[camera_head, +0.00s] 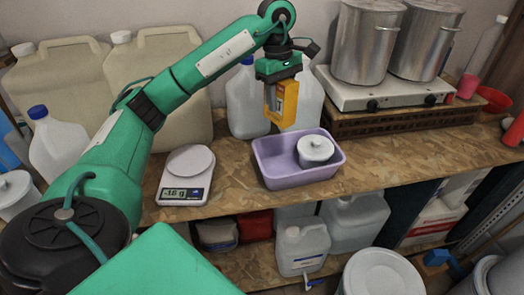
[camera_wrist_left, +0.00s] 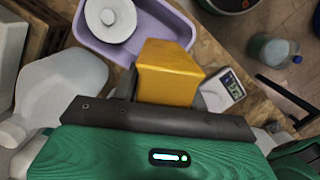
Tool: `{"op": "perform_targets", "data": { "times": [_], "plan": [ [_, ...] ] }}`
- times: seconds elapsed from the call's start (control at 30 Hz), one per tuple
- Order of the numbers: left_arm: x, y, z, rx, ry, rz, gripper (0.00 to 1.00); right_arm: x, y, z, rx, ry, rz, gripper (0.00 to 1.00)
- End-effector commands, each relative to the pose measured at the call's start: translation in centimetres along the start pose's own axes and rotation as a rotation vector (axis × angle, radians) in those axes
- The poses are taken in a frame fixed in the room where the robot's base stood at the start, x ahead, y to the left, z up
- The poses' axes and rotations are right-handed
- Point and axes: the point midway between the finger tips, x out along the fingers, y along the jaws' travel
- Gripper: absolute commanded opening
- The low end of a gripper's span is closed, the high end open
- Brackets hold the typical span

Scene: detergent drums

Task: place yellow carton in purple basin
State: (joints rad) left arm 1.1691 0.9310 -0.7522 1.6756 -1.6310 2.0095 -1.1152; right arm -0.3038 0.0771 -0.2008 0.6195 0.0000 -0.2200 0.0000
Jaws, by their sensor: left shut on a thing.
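My left gripper (camera_head: 281,85) is shut on the yellow carton (camera_head: 287,107) and holds it in the air. In the head view the carton hangs at the back left of the purple basin (camera_head: 264,172). In the left wrist view the carton (camera_wrist_left: 168,72) sticks out beyond the gripper, and it overlaps the near rim of the basin (camera_wrist_left: 174,22) in the picture. The basin stands on the wooden shelf and has a white lidded pot (camera_head: 316,150) in its right part. Its left part is bare. My right gripper is in neither view.
A scale (camera_head: 186,175) with a lit display stands left of the basin. White jugs (camera_head: 246,103) stand behind the carton. A hot plate (camera_head: 385,93) with two steel pots is at the back right. The shelf right of the basin (camera_head: 410,160) is clear.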

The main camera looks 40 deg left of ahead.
Motion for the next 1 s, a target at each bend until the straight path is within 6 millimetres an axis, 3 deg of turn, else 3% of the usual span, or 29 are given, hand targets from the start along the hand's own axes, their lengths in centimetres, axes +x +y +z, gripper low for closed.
{"op": "perform_targets", "data": {
  "times": [0.27, 0.8, 1.0],
  "plan": [
    [2.7, -0.2, 0.0, 0.026, -0.004, -0.009, 0.12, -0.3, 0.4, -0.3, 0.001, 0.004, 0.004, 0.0],
    [14.0, -0.2, -1.8, 0.021, -0.003, -0.008, 0.12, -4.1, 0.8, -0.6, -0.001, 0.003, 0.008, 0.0],
    [16.0, -0.1, -2.1, 0.023, -0.002, -0.004, 0.12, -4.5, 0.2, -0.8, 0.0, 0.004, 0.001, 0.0]
  ]
}}
